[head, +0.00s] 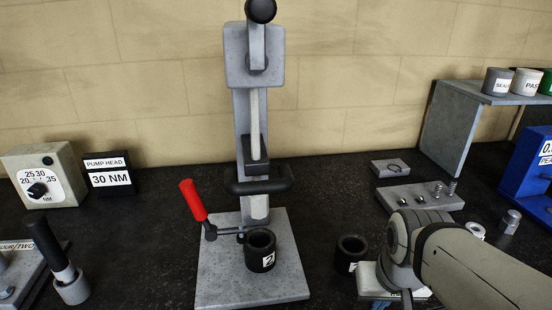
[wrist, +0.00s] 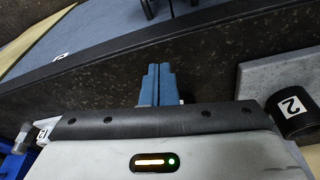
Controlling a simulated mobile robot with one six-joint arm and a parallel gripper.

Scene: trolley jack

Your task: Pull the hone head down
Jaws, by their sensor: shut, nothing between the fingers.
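The hone stand has a grey column rising from a grey base plate (head: 215,285). Its head, a dark block with a wide black handle bar (head: 260,187), sits partway down the column above the plate. A black cylinder marked 2 (head: 261,252) stands upright on the plate under the bar, beside a red-handled clamp lever (head: 194,200). In the wrist view this cylinder (wrist: 294,114) shows at the right edge. My gripper (wrist: 157,72) is shut and empty, its blue fingers apart from the stand over the dark bench. In the head view my arm is at the lower right and the fingers are hidden.
A second black cylinder (head: 350,252) stands between the base plate and my arm. A small-parts tray (head: 420,197), a grey shelf with cups (head: 487,90) and a blue device (head: 528,170) are at right. A dial box (head: 47,175) is at left.

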